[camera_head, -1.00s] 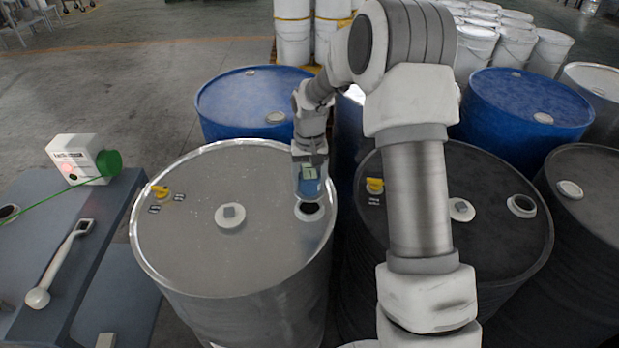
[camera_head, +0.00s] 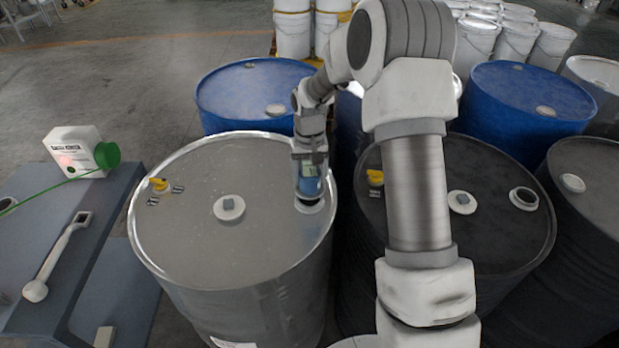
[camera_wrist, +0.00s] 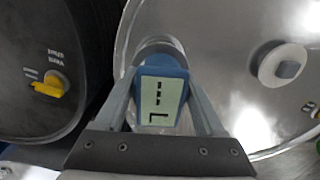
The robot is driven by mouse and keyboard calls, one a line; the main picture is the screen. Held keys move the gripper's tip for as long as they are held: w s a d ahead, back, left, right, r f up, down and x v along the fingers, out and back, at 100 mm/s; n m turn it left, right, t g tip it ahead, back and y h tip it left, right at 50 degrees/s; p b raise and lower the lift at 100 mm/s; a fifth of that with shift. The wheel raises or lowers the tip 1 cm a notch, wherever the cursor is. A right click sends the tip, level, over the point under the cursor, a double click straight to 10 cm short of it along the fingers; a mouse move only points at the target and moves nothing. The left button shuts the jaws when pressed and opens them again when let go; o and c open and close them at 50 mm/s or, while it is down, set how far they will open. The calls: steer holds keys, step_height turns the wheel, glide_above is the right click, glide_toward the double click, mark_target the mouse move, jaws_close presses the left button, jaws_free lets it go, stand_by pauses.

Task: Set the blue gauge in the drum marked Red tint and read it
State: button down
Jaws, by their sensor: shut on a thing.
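My gripper (camera_head: 309,163) is shut on the blue gauge (camera_head: 310,184) over the right-hand opening of the grey steel drum (camera_head: 200,250) in the head view. The gauge stands upright at the opening's white ring (camera_head: 308,207) and covers the hole. In the wrist view the gauge (camera_wrist: 160,66) sits between both fingers, its pale display facing the camera with dark segments I cannot read surely. The ring (camera_wrist: 158,45) shows behind it. I cannot tell how deep the gauge sits. A label on the drum's front is cut off and unreadable, so I cannot confirm Red tint.
A dark drum (camera_head: 490,240) with an open ringed hole (camera_head: 523,198) stands close on the right. Blue drums (camera_head: 250,95) stand behind.

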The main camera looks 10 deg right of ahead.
steer(key=shift+f, duration=0.1)
steer(key=shift+f+b, duration=0.45)
steer(key=shift+f, duration=0.05)
steer(key=shift+f+b, duration=0.75)
steer(key=shift+f, duration=0.3)
stand_by(0.6)
jaws_free()
